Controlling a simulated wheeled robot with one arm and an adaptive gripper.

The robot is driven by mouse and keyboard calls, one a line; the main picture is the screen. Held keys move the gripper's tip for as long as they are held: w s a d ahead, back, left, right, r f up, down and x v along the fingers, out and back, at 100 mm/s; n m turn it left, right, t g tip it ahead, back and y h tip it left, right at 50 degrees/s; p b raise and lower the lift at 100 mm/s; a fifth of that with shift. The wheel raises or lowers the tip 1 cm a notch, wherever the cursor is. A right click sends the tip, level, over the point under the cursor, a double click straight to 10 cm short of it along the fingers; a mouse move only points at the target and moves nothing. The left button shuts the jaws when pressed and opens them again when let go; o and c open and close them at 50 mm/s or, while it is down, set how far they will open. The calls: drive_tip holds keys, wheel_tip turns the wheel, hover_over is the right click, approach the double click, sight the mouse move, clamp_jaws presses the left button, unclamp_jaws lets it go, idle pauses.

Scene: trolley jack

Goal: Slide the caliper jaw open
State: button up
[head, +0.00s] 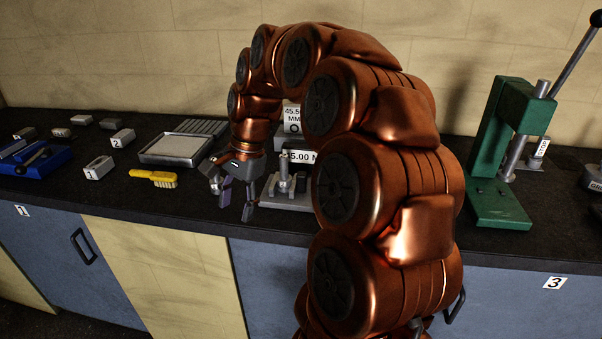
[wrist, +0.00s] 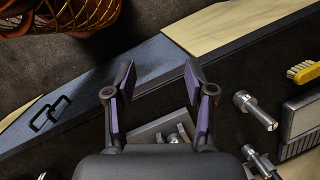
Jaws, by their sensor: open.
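My gripper (head: 237,198) hangs at the front edge of the dark bench top in the head view, fingers pointing down. In the wrist view my gripper (wrist: 159,68) shows two purple-padded fingers spread apart, with nothing between the tips. A grey metal base with upright posts (head: 285,188) stands just right of my gripper, partly hidden by my arm. A grey plate with small metal parts (wrist: 164,128) shows between the finger roots in the wrist view, partly covered by my gripper. I cannot tell which of these parts is the caliper or its jaw.
A yellow brush (head: 153,178) and a shallow tray (head: 175,148) lie to the left. A green press (head: 500,160) stands to the right. Round metal pieces (wrist: 254,110) lie right of my fingers.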

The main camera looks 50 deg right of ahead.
drive_tip(key=w+d+m+t, duration=0.1)
drive_tip(key=w+d+m, duration=0.15)
drive_tip(key=d, duration=0.35)
drive_tip(key=w+d+m, duration=0.2)
drive_tip(key=d+m, duration=0.2)
drive_tip(key=d, duration=0.2)
drive_tip(key=m+t+p, duration=0.1)
drive_tip(key=m+t, duration=0.1)
drive_tip(key=m, duration=0.5)
hover_over(302, 173)
drive_tip(key=s+d, duration=0.2)
drive_tip(key=f, duration=0.1)
drive_tip(key=shift+p+x, duration=1.25)
drive_tip(key=shift+x, duration=2.35)
drive_tip(key=shift+s+a, duration=0.15)
drive_tip(key=shift+a, duration=0.05)
clamp_jaws()
